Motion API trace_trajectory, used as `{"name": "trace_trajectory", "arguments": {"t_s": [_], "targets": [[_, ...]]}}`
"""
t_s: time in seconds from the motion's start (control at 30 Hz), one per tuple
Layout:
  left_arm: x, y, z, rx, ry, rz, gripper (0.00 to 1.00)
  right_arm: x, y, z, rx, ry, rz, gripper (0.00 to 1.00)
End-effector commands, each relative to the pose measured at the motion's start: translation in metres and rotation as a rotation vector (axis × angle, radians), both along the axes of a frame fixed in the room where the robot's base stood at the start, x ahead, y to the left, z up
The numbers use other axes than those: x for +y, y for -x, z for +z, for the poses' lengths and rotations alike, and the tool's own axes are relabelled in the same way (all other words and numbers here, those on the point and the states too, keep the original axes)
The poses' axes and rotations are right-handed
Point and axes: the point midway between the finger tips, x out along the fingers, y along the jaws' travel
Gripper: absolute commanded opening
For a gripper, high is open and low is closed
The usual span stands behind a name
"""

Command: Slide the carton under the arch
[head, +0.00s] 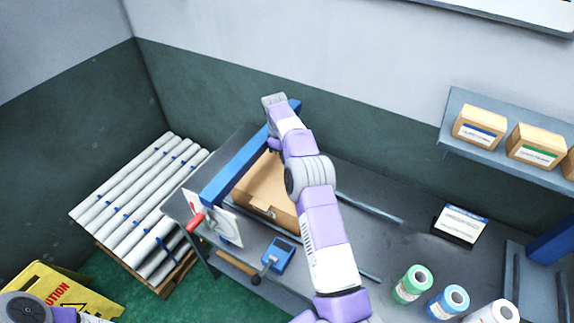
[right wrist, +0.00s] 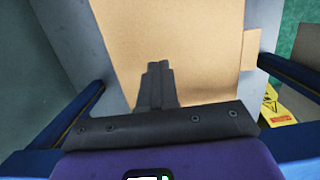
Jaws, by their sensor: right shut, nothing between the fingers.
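The brown carton (head: 258,187) lies on the grey bench (head: 375,245), partly hidden by my right arm. The blue arch (head: 238,165) has its crossbeam over the far left part of the bench, next to the carton's left side. In the right wrist view my right gripper (right wrist: 158,68) is shut and empty, with its fingertips in front of the carton's surface (right wrist: 205,45). I cannot tell whether they touch it. Blue arch parts (right wrist: 80,118) show at both sides there. In the head view my right gripper is hidden behind its wrist. My left gripper is out of view.
Rails (head: 370,207) run along the bench. A blue tape dispenser-like tool (head: 279,255) and a red-handled lever (head: 196,222) sit near the front. A yellow caution sign (head: 62,290) is on the floor.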

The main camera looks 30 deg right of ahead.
Motion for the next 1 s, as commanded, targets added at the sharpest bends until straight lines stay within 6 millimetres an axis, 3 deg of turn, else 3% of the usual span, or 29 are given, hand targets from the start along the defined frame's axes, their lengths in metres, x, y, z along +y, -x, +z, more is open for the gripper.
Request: {"name": "trace_trajectory", "arguments": {"t_s": [0.3,0.5,0.57,1.0], "targets": [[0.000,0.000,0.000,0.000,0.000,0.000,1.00,0.001,0.000,0.004,0.001,0.000,0.000,0.02],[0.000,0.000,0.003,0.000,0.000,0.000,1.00,-0.004,0.003,0.003,-0.007,0.006,-0.054,0.32],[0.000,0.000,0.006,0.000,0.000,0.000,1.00,-0.008,0.006,0.003,-0.015,0.012,-0.108,0.34],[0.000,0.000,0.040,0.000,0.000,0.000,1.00,-0.043,0.064,-0.016,-0.121,0.067,-0.903,0.34]]}}
